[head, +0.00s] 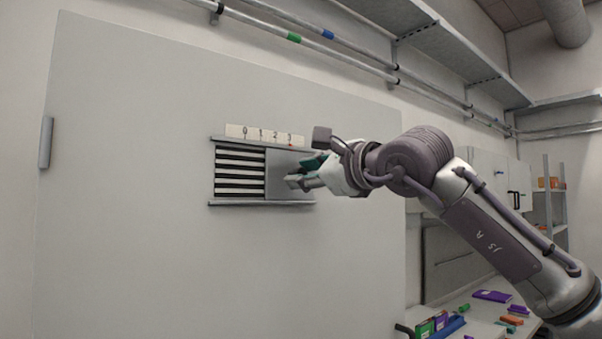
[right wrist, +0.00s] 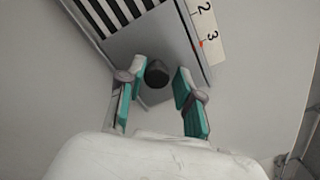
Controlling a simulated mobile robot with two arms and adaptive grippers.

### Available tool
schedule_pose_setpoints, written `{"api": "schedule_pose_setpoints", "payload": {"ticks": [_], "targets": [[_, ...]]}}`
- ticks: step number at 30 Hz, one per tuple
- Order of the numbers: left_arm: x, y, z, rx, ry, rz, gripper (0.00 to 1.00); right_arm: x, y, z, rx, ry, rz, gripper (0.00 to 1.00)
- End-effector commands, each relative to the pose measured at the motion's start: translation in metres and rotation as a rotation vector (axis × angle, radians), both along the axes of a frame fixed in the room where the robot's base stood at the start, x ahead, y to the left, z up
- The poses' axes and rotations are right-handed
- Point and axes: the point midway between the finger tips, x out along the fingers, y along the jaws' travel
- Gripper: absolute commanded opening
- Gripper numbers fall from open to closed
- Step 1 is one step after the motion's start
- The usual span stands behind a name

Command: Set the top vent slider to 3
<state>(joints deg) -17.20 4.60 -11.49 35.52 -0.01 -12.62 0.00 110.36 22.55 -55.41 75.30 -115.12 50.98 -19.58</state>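The vent (head: 239,171) is set in a large pale panel, with dark slots bared on its left. Its grey slider plate (head: 284,171) covers the right part, and a red mark at the plate's top stands by the 3 on the number strip (head: 265,134). In the right wrist view the slider plate (right wrist: 150,45) carries a dark round knob (right wrist: 157,73). My right gripper (head: 300,174) is in front of the plate. In the wrist view its teal-padded fingers (right wrist: 153,92) are apart, on either side of the knob, with gaps showing. My left gripper is not in view.
A handle (head: 46,142) is on the panel's left side. Pipes (head: 300,40) and a shelf (head: 430,40) run above. A bench (head: 470,315) with several coloured items stands at lower right. The panel around the vent is bare.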

Motion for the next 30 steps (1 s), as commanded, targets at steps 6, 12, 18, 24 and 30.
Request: {"api": "schedule_pose_setpoints", "payload": {"ticks": [6, 12, 18, 24, 30], "targets": [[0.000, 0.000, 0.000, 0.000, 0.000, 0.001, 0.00, 0.000, 0.001, 0.000, 0.000, 0.001, 0.002, 0.50], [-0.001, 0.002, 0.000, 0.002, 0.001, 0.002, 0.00, -0.003, -0.001, 0.000, -0.001, 0.001, 0.003, 0.50], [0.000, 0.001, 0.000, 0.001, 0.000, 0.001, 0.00, -0.027, -0.020, 0.000, 0.001, -0.002, 0.002, 0.50], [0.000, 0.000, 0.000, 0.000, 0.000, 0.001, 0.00, -0.062, -0.046, -0.001, -0.001, -0.002, 0.000, 0.50], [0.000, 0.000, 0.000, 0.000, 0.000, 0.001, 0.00, -0.087, -0.065, -0.001, 0.001, 0.001, 0.000, 0.50]]}}
